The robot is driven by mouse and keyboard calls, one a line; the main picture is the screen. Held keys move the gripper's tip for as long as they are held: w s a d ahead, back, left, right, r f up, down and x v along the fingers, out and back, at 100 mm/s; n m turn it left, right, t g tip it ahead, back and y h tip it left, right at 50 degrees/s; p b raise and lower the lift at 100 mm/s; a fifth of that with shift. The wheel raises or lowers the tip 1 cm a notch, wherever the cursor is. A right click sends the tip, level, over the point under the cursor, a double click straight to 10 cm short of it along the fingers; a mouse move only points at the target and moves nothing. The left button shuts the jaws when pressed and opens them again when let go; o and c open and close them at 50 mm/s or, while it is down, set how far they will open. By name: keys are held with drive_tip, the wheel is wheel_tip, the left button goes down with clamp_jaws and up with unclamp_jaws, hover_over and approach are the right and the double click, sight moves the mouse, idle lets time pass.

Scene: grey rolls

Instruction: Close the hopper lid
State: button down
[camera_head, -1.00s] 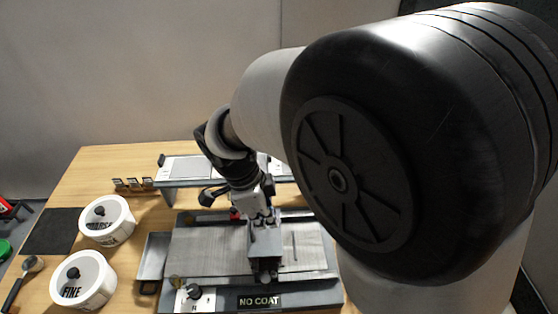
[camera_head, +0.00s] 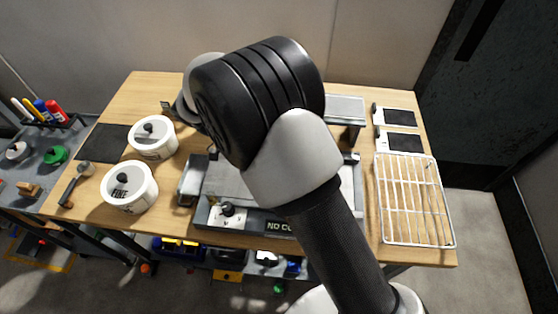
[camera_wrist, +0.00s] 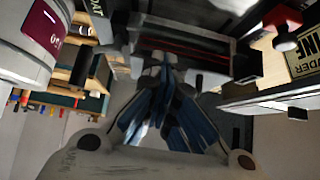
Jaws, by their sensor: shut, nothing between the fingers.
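In the wrist view, my gripper (camera_wrist: 166,70) is shut and empty, its fingers pointing up the picture. Its tips are close to a dark grey box-shaped part (camera_wrist: 215,62) with a slot and a reddish strip inside, which looks like the hopper. I cannot tell whether the tips touch it, or make out its lid. In the head view, the grey machine (camera_head: 208,205) stands on the table with a partly covered "NO COAT" sign (camera_head: 277,227). My own arm hides the hopper, its lid and my gripper there.
A red knob (camera_wrist: 282,40) and a pale cylinder (camera_wrist: 25,45) with a dark red label flank the fingers in the wrist view. A side cart (camera_head: 30,180) holds tools.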

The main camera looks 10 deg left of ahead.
drive_tip(key=shift+w+f, duration=0.15)
drive_tip(key=shift+f, duration=0.7)
